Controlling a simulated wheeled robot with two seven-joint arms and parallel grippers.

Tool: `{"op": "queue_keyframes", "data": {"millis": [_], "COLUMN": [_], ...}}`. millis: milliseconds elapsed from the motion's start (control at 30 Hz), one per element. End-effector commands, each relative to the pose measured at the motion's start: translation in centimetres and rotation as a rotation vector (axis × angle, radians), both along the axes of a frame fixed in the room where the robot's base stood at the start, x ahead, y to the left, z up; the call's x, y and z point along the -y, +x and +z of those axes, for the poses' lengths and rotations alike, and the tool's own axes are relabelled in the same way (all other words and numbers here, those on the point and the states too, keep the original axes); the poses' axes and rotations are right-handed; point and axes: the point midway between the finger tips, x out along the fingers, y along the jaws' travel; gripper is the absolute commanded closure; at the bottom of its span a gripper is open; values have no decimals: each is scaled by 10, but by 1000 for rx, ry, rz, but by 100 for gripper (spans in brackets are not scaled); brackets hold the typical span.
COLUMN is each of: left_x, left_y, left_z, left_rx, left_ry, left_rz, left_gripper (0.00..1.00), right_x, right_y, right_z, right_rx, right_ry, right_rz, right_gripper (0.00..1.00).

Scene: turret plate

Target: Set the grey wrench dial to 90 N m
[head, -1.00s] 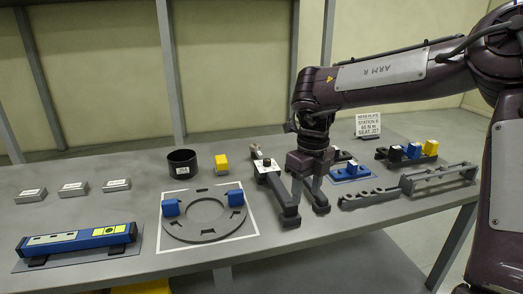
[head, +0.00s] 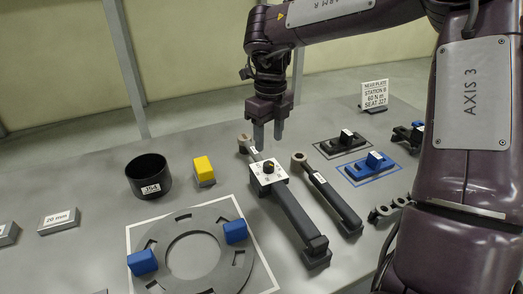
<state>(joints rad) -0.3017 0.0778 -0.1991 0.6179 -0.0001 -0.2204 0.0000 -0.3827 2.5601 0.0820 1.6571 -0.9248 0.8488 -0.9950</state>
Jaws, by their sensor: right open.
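The dark grey wrench (head: 293,214) lies on the table with its handle toward the front right. Its dial is a black knob (head: 267,168) on a pale square plate with small marks, too small to read. My right gripper (head: 268,143) points down with its two fingers apart and nothing between them. In the picture its fingertips are just above the knob and apart from it; the exact height gap is hard to judge. My left gripper is not in view.
A second wrench (head: 328,192) lies close to the right. A ring plate (head: 190,215) with blue blocks, a black cup (head: 148,176) and a yellow block (head: 204,171) are left. Blue (head: 373,163) and black (head: 345,142) fixtures and a sign (head: 374,95) stand right.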

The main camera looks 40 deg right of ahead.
Motion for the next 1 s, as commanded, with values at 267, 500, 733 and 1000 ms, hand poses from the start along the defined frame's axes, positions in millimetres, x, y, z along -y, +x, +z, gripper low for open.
{"op": "queue_keyframes", "data": {"millis": [267,500,733,1000], "left_x": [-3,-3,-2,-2], "left_y": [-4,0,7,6], "left_z": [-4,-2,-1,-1], "left_rx": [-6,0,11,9], "left_ry": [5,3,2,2], "left_rz": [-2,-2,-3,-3], "left_gripper": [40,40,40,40], "right_x": [0,-1,-1,-1], "right_y": [-2,-1,-1,-1], "right_z": [-41,-70,-76,-76], "right_rx": [-7,-4,-1,-1], "right_ry": [0,1,0,0], "right_rz": [0,0,-1,-1], "right_gripper": [51,51,51,70]}}
